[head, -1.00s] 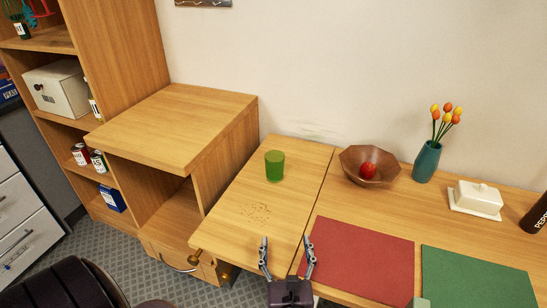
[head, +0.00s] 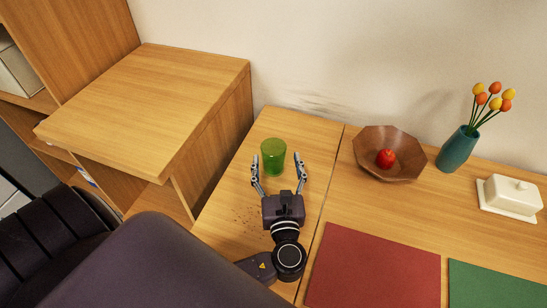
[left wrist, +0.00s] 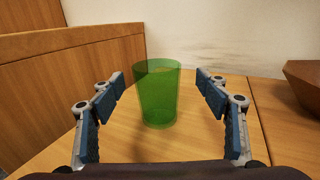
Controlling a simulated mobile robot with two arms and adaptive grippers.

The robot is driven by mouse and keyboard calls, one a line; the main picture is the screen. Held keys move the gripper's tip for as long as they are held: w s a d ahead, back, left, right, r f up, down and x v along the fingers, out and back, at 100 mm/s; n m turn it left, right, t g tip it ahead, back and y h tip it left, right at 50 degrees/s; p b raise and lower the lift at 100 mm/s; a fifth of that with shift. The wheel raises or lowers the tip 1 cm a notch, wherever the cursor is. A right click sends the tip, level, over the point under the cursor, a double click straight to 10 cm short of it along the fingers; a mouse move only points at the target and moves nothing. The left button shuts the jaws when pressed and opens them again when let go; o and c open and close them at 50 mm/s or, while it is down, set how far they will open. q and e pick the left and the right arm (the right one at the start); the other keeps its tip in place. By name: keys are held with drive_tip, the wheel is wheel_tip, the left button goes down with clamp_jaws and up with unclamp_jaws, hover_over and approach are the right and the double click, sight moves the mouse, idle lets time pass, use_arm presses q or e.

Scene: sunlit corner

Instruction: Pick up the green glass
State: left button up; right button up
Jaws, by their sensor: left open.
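The green glass (head: 273,157) stands upright on the wooden table toward the wall. My left gripper (head: 278,168) is open just in front of it, with its fingers spread and nothing held. In the left wrist view the glass (left wrist: 158,93) stands between and a little beyond the open fingers of my left gripper (left wrist: 160,88). I see no contact between the fingers and the glass. My right gripper is in neither view.
A wooden bowl (head: 365,146) with a red apple (head: 385,158) stands to the right, then a teal vase (head: 457,149) and a white butter dish (head: 509,196). A taller wooden cabinet (head: 150,95) borders the left. Red (head: 375,265) and green (head: 495,285) mats lie in front.

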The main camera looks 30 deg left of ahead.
sight(273, 142)
use_arm(q)
drive_tip(key=x, duration=0.4)
drive_tip(key=shift+w+a+p, duration=0.1)
drive_tip(key=shift+a+p, duration=0.2)
drive_tip(key=shift+a, duration=0.15)
drive_tip(key=shift+c, duration=0.2)
drive_tip(key=c, duration=1.3)
drive_tip(key=shift+c, duration=0.4)
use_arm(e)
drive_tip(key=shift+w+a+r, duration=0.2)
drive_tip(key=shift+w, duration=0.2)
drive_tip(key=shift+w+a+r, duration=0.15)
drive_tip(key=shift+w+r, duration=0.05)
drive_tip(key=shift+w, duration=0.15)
use_arm(q)
drive_tip(key=shift+r, duration=0.1)
